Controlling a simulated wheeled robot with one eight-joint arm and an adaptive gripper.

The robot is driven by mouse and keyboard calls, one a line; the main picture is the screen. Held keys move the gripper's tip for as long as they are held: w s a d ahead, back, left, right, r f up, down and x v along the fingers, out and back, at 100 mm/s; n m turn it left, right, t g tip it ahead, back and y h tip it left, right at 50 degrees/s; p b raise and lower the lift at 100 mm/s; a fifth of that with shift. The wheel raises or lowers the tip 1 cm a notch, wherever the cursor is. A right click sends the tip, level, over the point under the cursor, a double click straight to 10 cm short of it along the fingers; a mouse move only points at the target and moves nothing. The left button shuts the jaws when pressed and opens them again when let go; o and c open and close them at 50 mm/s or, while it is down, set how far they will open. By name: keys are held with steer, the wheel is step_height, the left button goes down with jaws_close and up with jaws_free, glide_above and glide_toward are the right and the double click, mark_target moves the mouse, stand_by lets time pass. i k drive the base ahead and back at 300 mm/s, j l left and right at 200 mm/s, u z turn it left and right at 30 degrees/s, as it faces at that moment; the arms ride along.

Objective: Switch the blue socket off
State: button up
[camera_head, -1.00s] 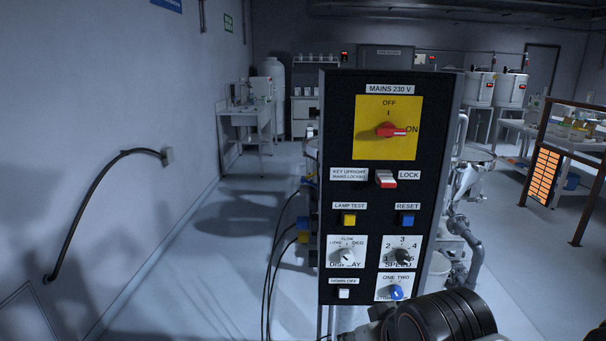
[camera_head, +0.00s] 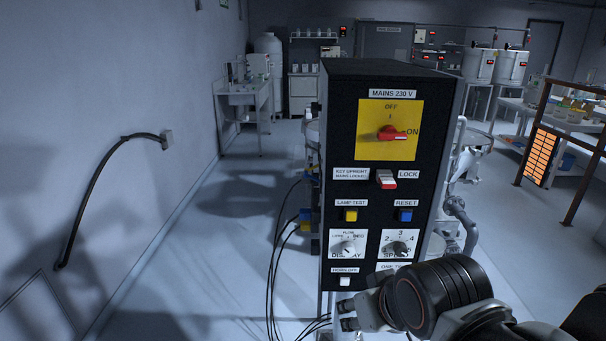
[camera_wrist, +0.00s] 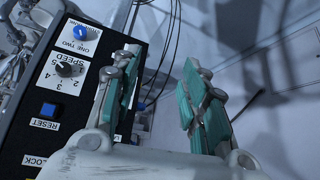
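A black control panel (camera_head: 345,120) stands upright in the middle of the head view. Blue sockets or plugs show at its left side, one upper (camera_head: 312,180) and one lower (camera_head: 305,214), with a yellow one (camera_head: 304,227) just below. Which is the task's blue socket, and its switch state, I cannot tell. My gripper (camera_head: 346,314) is in front of the panel's lower edge, fingers toward the left. In the wrist view my gripper (camera_wrist: 160,62) is open and empty, beside the panel's edge. A small bluish part (camera_wrist: 142,105) shows beside the left finger, partly hidden.
The panel front carries a red mains knob (camera_head: 390,134) on yellow, a red-white lock switch (camera_head: 386,179), a yellow button (camera_head: 350,215) and a blue RESET button (camera_head: 405,215). Black cables (camera_head: 274,270) hang left of the panel. The floor further left is clear.

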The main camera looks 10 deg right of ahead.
mark_target(306, 175)
steer(key=i+j, duration=0.9)
steer(key=j, duration=0.15)
